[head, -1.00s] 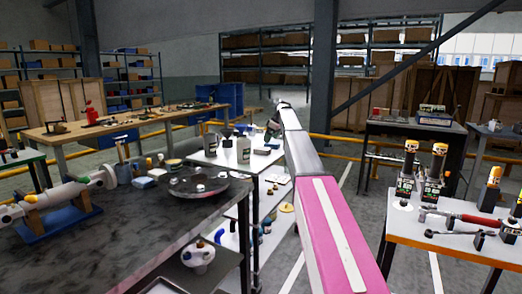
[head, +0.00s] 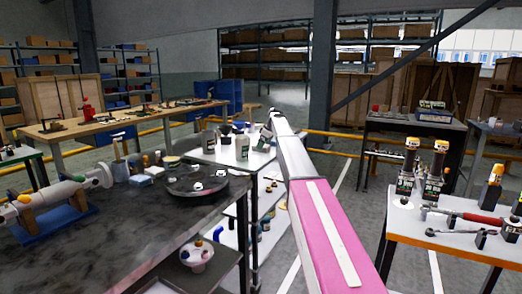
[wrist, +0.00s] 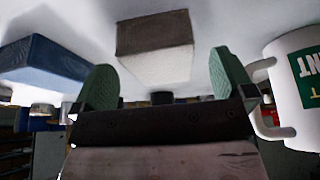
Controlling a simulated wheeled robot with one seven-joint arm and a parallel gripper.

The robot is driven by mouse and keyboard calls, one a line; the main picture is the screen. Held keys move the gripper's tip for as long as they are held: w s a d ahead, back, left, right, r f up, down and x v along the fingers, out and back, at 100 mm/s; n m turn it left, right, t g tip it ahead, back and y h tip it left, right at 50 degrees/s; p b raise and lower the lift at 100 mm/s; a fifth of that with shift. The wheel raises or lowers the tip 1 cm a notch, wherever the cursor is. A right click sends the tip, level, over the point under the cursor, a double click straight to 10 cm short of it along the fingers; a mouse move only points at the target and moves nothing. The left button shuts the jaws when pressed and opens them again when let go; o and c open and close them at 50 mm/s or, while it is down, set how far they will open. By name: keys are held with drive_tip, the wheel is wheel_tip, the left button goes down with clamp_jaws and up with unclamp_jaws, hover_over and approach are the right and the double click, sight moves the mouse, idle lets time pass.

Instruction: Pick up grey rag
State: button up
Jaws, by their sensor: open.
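A grey, block-shaped folded cloth, which looks like the grey rag (wrist: 155,50), lies on a white surface in the wrist view. It shows between and beyond the two green finger pads of my gripper (wrist: 162,62). The fingers are apart, with nothing held between them, and I cannot tell whether they touch the cloth. In the head view my gripper (head: 267,131) is small and partly hidden at the end of my arm, over the white cart (head: 226,160). I cannot make out the rag clearly there.
In the wrist view a blue block (wrist: 60,68) lies left of the rag, and a white mug (wrist: 296,88) with a green label stands close by the right finger. White bottles (head: 242,148) stand on the cart. A dark workbench (head: 110,235) is at left, a white-topped table (head: 450,236) at right.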

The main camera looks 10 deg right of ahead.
drive_tip(key=shift+x, duration=1.05)
drive_tip(key=c, duration=1)
drive_tip(key=shift+r, duration=0.15)
wheel_tip(320, 180, up, 10)
drive_tip(key=shift+f, duration=0.1)
drive_tip(key=shift+o, duration=0.4)
